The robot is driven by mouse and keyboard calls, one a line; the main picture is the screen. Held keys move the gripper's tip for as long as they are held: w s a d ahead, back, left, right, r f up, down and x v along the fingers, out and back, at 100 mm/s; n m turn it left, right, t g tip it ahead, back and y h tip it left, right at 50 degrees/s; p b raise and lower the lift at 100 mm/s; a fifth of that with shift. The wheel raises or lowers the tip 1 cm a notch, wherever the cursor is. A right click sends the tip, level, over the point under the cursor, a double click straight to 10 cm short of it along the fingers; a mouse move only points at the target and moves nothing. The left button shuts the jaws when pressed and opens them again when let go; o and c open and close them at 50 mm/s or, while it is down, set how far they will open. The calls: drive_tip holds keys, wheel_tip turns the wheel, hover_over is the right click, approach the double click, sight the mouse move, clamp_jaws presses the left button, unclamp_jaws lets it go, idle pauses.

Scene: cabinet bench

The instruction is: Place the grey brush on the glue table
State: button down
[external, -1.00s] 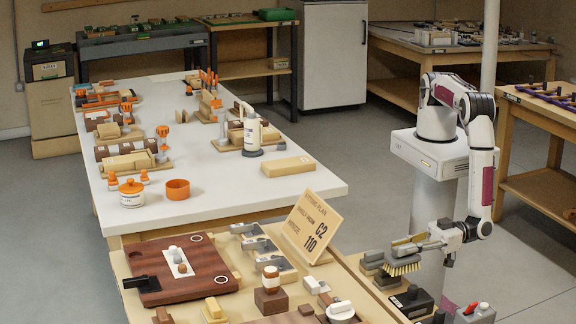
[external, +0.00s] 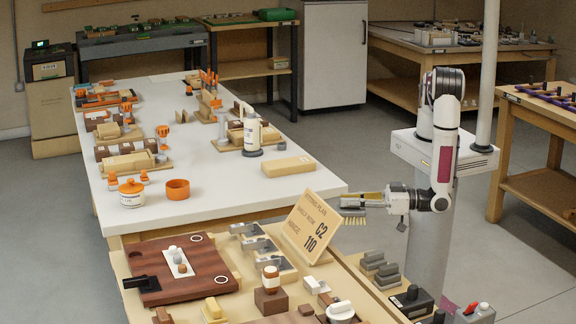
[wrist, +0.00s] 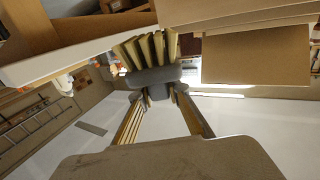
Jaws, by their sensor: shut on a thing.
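My gripper (external: 372,199) is shut on the grey brush (external: 352,212), which hangs in the air with its bristles down, just right of the sign. In the wrist view the brush's grey body (wrist: 154,76) sits between my fingertips (wrist: 160,95), with pale bristles beyond it. The white-topped table (external: 225,188), which I take for the glue table, lies to the left of my gripper. On it stand a white bottle (external: 252,134), a white jar with an orange lid (external: 132,193) and an orange ring-like pot (external: 177,189).
Grey blocks (external: 386,273) stand below my gripper.

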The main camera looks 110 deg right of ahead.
drive_tip(key=d+r+m+g+h, duration=0.2)
drive_tip(key=d+r+h, duration=0.1)
drive_tip(key=d, duration=0.8)
drive_tip(key=d+r+m+g+h, duration=0.3)
drive_tip(key=d+r, duration=0.1)
drive_tip(key=d, duration=0.8)
drive_tip(key=shift+w+d+h, duration=0.2)
drive_tip(key=shift+d+h, duration=0.1)
